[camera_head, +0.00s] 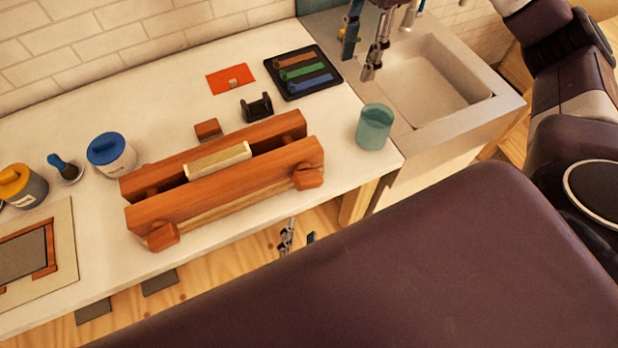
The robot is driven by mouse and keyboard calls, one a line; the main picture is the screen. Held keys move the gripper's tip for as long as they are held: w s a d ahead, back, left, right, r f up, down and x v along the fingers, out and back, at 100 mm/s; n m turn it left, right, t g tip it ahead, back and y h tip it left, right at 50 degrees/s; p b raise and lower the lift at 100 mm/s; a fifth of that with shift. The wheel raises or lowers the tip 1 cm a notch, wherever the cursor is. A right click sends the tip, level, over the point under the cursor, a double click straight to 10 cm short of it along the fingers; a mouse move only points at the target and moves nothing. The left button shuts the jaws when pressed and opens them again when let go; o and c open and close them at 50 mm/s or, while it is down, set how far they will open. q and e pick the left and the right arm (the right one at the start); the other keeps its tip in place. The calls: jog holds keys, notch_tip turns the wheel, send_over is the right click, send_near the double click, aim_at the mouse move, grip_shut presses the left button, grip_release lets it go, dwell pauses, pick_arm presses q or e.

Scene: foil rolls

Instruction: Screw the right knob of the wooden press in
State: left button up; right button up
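The wooden press (225,190) lies on the white counter, with two parallel reddish-brown beams and a pale block (217,160) between them. Its right knob (309,177) sits at the right end of the front beam. Its left knob (162,237) is at the left end. My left gripper (298,237) shows beyond the counter's front edge, below the right knob and apart from it; it is mostly hidden behind a large dark part in the foreground. My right gripper (364,48) is open and empty above the sink, well away from the press.
A teal cup (374,127) stands right of the press. Behind it are a black holder (257,107), a red card (231,79) and a black tray (300,94) with coloured tools. A blue-lidded jar (110,154) stands left. The sink (434,82) is at the right.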

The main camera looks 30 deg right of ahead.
pick_arm(q)
jog(key=n+h, duration=0.1)
jog(key=n, duration=0.4)
jog(key=n+g+h, duration=0.1)
jog(key=n+h, duration=0.2)
jog(key=n, duration=1.2)
send_near(306, 188)
jog(key=x, duration=1.2)
jog(key=shift+w+d, duration=0.1)
jog(key=shift+c, duration=0.4)
grip_shut()
